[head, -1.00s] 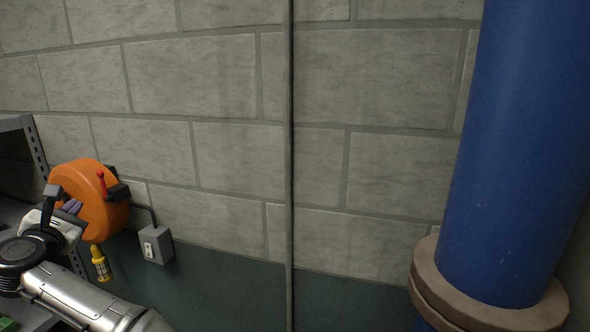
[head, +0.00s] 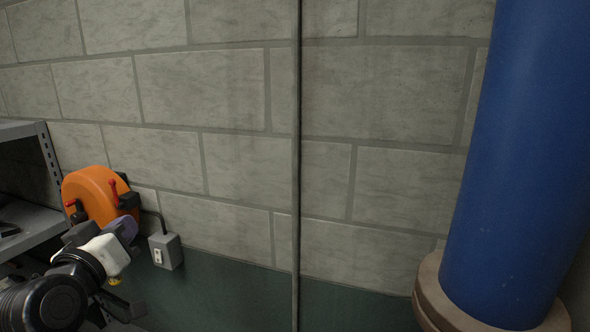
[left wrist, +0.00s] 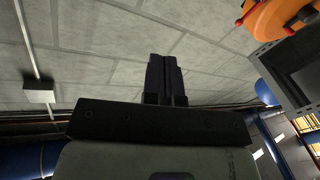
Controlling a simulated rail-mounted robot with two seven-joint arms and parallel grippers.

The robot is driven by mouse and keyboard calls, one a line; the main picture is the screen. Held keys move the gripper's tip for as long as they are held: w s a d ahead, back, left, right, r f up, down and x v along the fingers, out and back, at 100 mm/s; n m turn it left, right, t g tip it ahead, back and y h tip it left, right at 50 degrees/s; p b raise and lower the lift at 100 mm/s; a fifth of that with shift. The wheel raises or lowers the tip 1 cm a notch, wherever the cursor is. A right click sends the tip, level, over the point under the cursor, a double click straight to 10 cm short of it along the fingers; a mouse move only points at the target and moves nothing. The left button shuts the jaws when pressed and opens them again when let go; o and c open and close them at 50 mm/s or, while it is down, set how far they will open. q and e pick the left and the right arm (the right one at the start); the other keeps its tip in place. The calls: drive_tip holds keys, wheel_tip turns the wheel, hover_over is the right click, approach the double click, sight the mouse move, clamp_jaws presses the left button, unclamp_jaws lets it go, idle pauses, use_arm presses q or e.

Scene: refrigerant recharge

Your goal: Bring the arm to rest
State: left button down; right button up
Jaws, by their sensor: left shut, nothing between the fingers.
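My left gripper (head: 122,229) is at the lower left of the head view, in front of the orange reel and near the wall. In the left wrist view its two dark fingers (left wrist: 165,75) are together with nothing between them. My left arm comes in from the lower left corner of the head view. My right gripper is in neither view.
An orange reel (head: 88,190) with red levers hangs on the block wall (head: 210,90). A grey outlet box (head: 166,251) is right of it. A metal shelf (head: 45,220) stands at the left edge. A blue pipe (head: 520,150) with a brown flange (head: 432,290) stands at right.

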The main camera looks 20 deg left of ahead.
use_arm(q)
drive_tip(key=s+d+f+m+g+h+p, duration=0.2)
drive_tip(key=s+d+f+m+g, duration=0.15)
drive_tip(key=d+f, duration=0.6)
drive_tip(key=s+d+f+m+g+h+p, duration=0.2)
drive_tip(key=d+f+m, duration=0.25)
drive_tip(key=f, duration=0.95)
drive_tip(key=s+d+f+g+p, duration=0.2)
drive_tip(key=s+f+g, duration=0.2)
drive_tip(key=s+f, duration=0.5)
drive_tip(key=s+d+f+g+h+p, duration=0.1)
drive_tip(key=s+f+g, duration=0.3)
drive_tip(key=s+f, duration=0.5)
drive_tip(key=s+p, duration=0.1)
drive_tip(key=s, duration=0.3)
drive_tip(key=shift+d+m, duration=0.4)
drive_tip(key=shift+g, duration=0.25)
